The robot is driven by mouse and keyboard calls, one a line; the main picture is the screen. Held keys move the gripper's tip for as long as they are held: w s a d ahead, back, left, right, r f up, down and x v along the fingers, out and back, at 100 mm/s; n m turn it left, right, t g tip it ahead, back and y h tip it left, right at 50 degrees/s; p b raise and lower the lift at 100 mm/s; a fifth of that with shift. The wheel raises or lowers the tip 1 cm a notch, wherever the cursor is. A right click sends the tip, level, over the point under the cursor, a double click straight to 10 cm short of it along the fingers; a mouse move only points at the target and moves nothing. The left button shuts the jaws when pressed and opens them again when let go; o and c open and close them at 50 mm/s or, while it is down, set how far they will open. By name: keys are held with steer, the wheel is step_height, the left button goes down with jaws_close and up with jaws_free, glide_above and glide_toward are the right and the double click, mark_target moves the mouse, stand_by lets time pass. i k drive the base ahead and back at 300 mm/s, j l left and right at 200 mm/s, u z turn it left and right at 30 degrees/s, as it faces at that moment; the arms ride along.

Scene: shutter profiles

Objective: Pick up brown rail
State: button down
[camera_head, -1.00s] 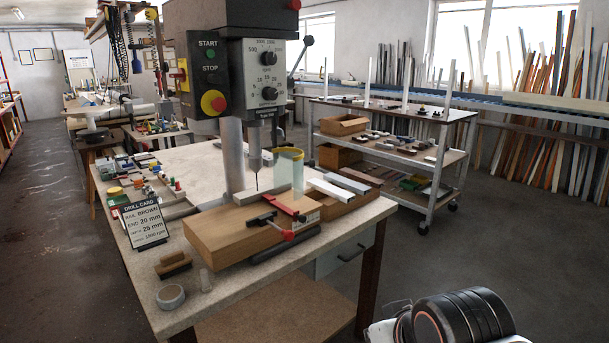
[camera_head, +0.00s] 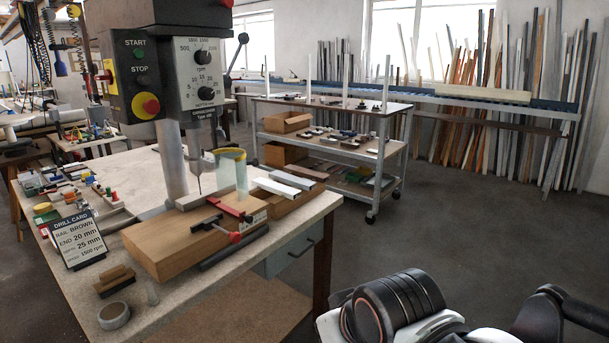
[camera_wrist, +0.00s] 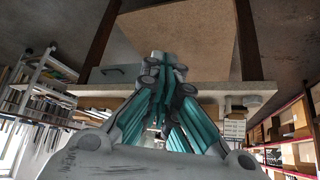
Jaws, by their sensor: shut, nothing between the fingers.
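A brown rail (camera_head: 306,172) lies in the head view at the back right of the drill press table, behind a grey rail (camera_head: 292,180) and a white rail (camera_head: 278,188). The three lie side by side on a wooden crate (camera_head: 294,204). My gripper (camera_wrist: 165,65) shows only in the wrist view, with its teal-padded fingers drawn together and nothing between them. It points towards the front of a workbench, apart from the rail. I cannot make out the brown rail in the wrist view.
The drill press (camera_head: 175,90) stands on the workbench (camera_head: 165,325), with a clamped wooden block (camera_head: 165,245) before it. A drill card (camera_head: 78,238) and a tape roll (camera_head: 114,315) are at the left. A shelf trolley (camera_head: 335,145) stands behind.

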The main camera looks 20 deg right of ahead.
mark_target(321, 177)
steer(key=i+z, duration=0.2)
steer(key=i, duration=0.3)
steer(key=i+j+z, duration=0.2)
steer(key=i, duration=0.3)
steer(key=i+j+z, duration=0.2)
steer(key=i, duration=0.3)
steer(key=i+j+z, duration=0.2)
steer(key=i, duration=0.3)
